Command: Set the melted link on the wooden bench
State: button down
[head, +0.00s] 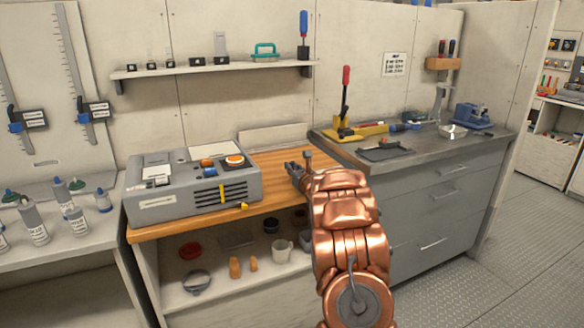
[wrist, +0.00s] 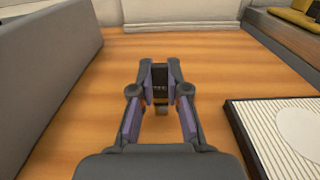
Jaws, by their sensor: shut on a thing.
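My gripper (head: 298,168) is over the wooden bench (head: 272,165), between the grey machine and the metal-topped drawer cabinet. In the wrist view, my gripper (wrist: 160,82) is shut on a small dark piece, which I take to be the melted link (wrist: 160,88). The piece sits between the fingertips, with the wooden bench (wrist: 180,50) behind and around it. I cannot tell whether it touches the wood. In the head view the link cannot be made out clearly at the gripper.
A grey machine (head: 190,192) with an orange knob stands on the bench's left; its side (wrist: 50,70) borders the wrist view. The drawer cabinet (head: 440,205) stands right, carrying a red-handled press (head: 346,100). A ribbed white panel (wrist: 262,135) is at right. Bare wood lies beyond my fingertips.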

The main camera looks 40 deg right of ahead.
jog(key=shift+f+b, duration=0.15)
jog(key=shift+b, duration=0.2)
jog(key=c, duration=1.2)
grip_release()
jog(key=shift+o, duration=0.2)
jog(key=shift+r, duration=0.2)
jog(key=shift+r+p, duration=0.1)
jog(key=shift+p, duration=0.35)
jog(key=shift+s+a, duration=0.1)
jog(key=shift+s, duration=0.15)
jog(key=b+v, duration=0.2)
jog(key=v, duration=0.9)
jog(key=shift+s, duration=0.25)
jog(key=shift+a, duration=0.15)
